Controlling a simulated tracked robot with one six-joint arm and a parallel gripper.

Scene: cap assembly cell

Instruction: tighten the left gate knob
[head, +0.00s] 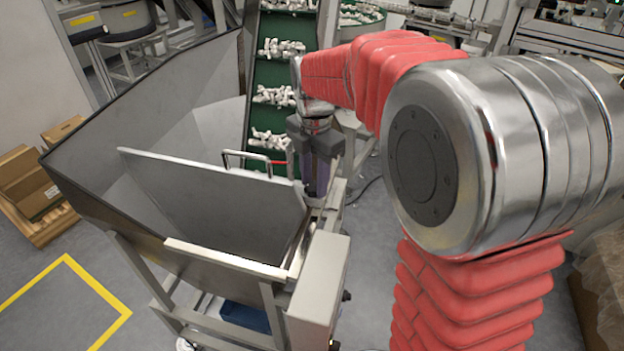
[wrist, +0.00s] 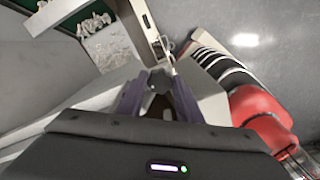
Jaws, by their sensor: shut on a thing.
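The gate (head: 215,200) is a grey metal plate with a bar handle (head: 247,154) on its top edge, set in the hopper's front. My gripper (head: 316,188) points down at the right end of the gate in the head view. In the wrist view my gripper (wrist: 159,82) has its purple fingers closed on a small dark knob (wrist: 158,88). The fingers hide part of the knob. In the head view the knob is hidden behind my gripper and the frame. I cannot tell how tight it is.
The hopper (head: 85,175) stands left of my gripper. A green conveyor (head: 272,75) carrying white parts rises behind it. A grey box (head: 320,285) is fixed on the hopper frame below my gripper. Cardboard boxes (head: 30,185) lie at the far left.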

